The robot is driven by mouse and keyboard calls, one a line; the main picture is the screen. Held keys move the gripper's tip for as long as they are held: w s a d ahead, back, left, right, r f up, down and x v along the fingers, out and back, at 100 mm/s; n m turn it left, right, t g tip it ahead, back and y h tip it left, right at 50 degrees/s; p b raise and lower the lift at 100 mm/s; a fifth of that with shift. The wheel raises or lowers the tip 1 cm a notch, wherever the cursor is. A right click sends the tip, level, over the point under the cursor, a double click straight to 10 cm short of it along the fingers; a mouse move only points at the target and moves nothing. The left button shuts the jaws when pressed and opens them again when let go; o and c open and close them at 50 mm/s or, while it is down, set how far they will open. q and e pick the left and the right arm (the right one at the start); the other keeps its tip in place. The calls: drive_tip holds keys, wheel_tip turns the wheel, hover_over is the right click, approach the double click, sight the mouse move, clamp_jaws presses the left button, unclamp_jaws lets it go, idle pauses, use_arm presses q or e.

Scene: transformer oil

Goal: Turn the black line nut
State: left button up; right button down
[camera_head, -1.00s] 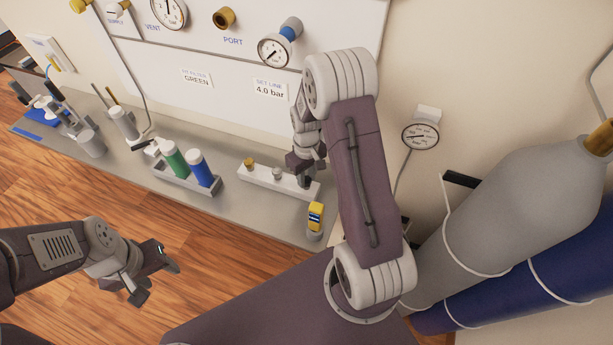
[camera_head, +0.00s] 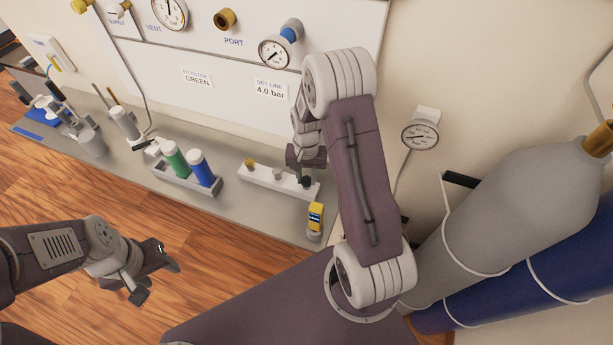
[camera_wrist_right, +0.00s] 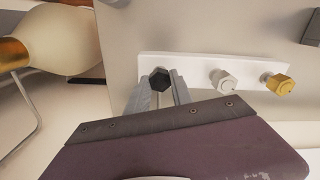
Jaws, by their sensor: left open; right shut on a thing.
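The black line nut (camera_wrist_right: 159,80) is a dark hexagonal nut at one end of a white block (camera_wrist_right: 200,66). In the right wrist view the two fingers of my right gripper (camera_wrist_right: 159,92) are on either side of it, shut on it. In the head view the right gripper (camera_head: 305,170) is over the right end of the white block (camera_head: 262,178), and the nut is mostly hidden by it. My left gripper (camera_head: 155,272) is open and empty over the wooden floor at the lower left.
The block also carries a silver nut (camera_wrist_right: 222,80) and a brass nut (camera_wrist_right: 280,84). A yellow device (camera_head: 315,217) stands close in front. Green (camera_head: 174,161) and blue (camera_head: 200,168) cylinders sit in a tray to the left. Large gas cylinders (camera_head: 510,210) stand at the right.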

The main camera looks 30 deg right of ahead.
sight(307, 179)
drive_tip(key=shift+w+r+m, duration=0.1)
drive_tip(key=shift+m, duration=1.4)
drive_tip(key=c, duration=1.1)
unclamp_jaws()
wheel_tip(307, 179, up, 9)
drive_tip(key=shift+b, duration=0.7)
